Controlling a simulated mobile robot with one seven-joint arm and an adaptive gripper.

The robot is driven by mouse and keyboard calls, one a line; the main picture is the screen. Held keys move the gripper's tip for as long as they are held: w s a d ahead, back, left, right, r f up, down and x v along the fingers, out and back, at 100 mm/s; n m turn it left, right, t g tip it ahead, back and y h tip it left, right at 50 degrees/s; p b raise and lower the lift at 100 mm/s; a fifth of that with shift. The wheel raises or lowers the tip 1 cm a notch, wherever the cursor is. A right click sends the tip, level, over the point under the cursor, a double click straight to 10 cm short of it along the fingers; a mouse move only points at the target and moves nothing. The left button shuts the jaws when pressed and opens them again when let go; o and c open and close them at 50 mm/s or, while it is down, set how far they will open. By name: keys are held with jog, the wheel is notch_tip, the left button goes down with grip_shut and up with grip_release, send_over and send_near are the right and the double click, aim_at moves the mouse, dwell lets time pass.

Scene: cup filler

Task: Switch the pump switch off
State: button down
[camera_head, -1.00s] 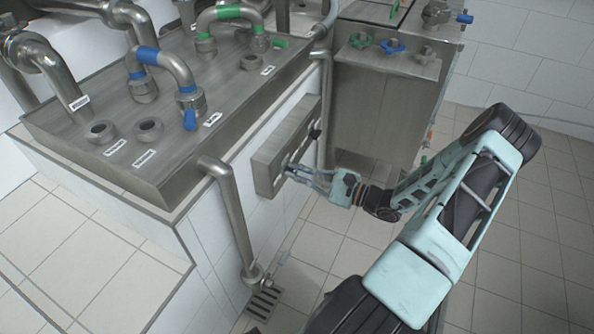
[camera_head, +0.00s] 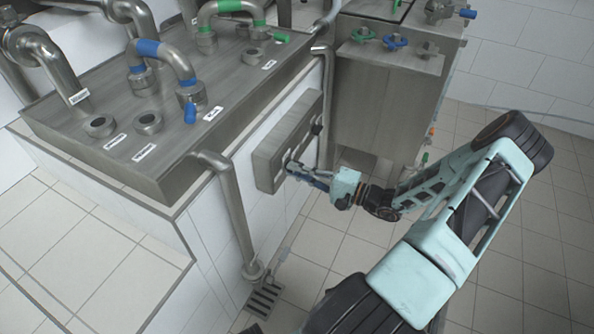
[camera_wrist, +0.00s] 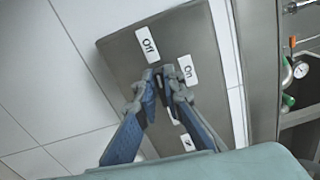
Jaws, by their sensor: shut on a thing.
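The grey metal switch panel (camera_head: 268,158) is fixed to the side of the white tiled block. In the wrist view the panel (camera_wrist: 118,50) bears a white Off label (camera_wrist: 148,45) and an On label (camera_wrist: 187,70). My gripper (camera_head: 291,167) reaches the near part of the panel from the right. In the wrist view my gripper (camera_wrist: 160,74) has its blue-padded fingers closed together just below and between these labels. It is shut on the pump switch, which the fingertips mostly hide. Its exact setting cannot be told.
A dark knob (camera_head: 317,128) sits on the panel's far end. A vertical pipe (camera_head: 236,215) stands left of the panel, and a steel cabinet (camera_head: 378,105) stands behind my gripper. Tiled floor (camera_head: 325,235) lies open below.

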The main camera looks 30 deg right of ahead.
jog(key=shift+d+f+n, duration=0.1)
jog(key=shift+n, duration=0.6)
jog(key=c, duration=2)
grip_release()
jog(key=shift+c, duration=0.2)
jog(key=v, duration=1.2)
